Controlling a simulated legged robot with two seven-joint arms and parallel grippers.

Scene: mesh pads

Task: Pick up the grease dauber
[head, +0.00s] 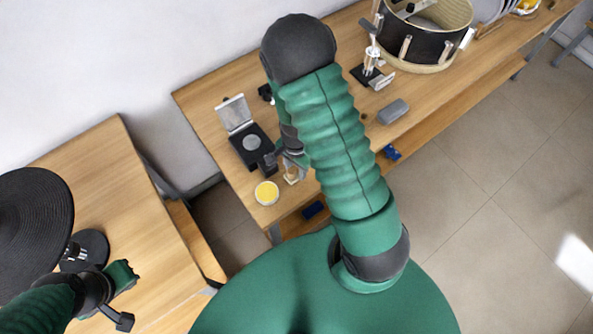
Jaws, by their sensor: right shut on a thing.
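My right gripper (282,161) is over the front part of the long wooden bench, partly hidden by my green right arm. It is shut on the grease dauber (291,178), a small thing whose pale, tan end shows just below the fingers. The rest of the dauber is hidden by the gripper and arm. My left gripper (123,297) is over the wooden table at lower left.
A round tin with yellow contents (267,194) stands close to the dauber. An open black case (252,146) lies just left of my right gripper. A grey case (393,111), a metal stand (372,65) and a drum (413,45) are farther right.

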